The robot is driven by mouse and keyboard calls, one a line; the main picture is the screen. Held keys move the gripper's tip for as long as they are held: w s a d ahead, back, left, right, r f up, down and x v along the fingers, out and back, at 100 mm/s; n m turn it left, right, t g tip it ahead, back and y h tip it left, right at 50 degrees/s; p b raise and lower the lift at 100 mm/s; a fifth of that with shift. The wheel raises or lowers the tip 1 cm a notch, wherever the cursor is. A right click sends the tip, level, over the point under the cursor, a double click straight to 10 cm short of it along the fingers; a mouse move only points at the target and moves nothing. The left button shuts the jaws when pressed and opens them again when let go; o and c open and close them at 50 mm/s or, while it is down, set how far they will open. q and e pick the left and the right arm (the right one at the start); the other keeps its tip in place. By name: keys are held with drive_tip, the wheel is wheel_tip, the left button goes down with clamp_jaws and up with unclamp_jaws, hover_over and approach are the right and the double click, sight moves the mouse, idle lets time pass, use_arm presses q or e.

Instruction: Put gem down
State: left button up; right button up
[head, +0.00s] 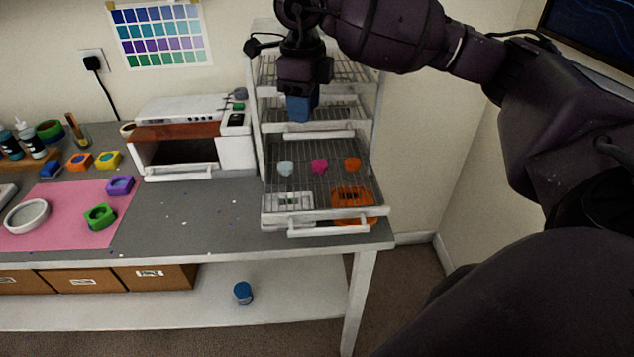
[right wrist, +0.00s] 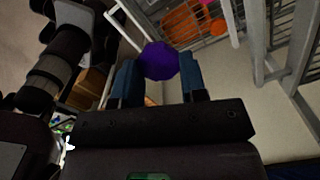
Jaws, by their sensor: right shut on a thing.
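My right gripper (head: 300,108) is above the pulled-out shelf of the white wire rack (head: 283,219). In the right wrist view its blue fingers are shut on a purple faceted gem (right wrist: 158,60). The gem is hidden behind the fingers in the head view. On the wire shelf lie a pale blue gem (head: 286,168), a pink gem (head: 319,166) and an orange gem (head: 352,164), spaced in a row. My left gripper is out of view.
An orange item (head: 352,207) shows beneath the wire shelf. The small white oven (head: 187,138) stands left of the rack. A pink mat (head: 60,215) with colored molds (head: 100,216) lies further left. The shelf's front part looks clear of gems.

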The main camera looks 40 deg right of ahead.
hover_over(307, 194)
wheel_tip(307, 194, down, 14)
drive_tip(key=shift+r, duration=0.25)
drive_tip(key=shift+f, duration=0.7)
wheel_tip(307, 194, down, 3)
drive_tip(key=shift+f, duration=0.3)
drive_tip(key=shift+f, duration=0.15)
drive_tip(key=o, duration=0.8)
drive_tip(key=shift+o, duration=0.5)
